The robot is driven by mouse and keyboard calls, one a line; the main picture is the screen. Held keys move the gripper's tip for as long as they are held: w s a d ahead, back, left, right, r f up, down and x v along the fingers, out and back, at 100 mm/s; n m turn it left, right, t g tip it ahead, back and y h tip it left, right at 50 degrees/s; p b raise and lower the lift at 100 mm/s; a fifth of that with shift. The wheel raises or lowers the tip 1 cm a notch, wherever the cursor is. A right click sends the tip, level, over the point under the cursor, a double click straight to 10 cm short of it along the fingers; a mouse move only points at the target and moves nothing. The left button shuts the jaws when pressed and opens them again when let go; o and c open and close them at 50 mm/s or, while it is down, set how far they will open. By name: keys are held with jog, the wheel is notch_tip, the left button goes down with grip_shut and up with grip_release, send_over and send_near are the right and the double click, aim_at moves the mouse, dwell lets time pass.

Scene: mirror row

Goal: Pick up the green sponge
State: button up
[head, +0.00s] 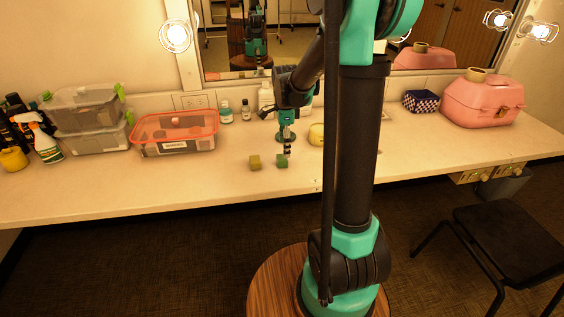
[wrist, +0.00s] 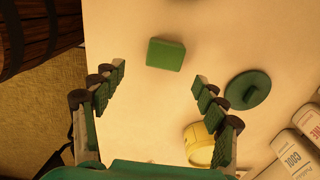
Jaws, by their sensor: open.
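The green sponge (head: 282,160) is a small block on the white counter, just below my gripper (head: 287,152) in the head view. In the wrist view the green sponge (wrist: 166,54) lies beyond the fingertips, roughly centred between them. My gripper (wrist: 160,82) is open and nothing is between its fingers.
A round green object (wrist: 248,90) lies by the right finger, with a yellow item (wrist: 200,145) and labelled containers (wrist: 296,158) nearby. A red-rimmed clear bin (head: 174,147) stands left on the counter. The counter's front is mostly clear.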

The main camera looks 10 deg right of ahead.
aim_at(282, 161)
jog(key=shift+w+a+f, duration=0.1)
jog(key=shift+w+f, duration=0.05)
jog(key=shift+f, duration=1.35)
jog(key=shift+w+f, duration=0.15)
jog(key=shift+f, duration=1.3)
jog(key=c, duration=0.9)
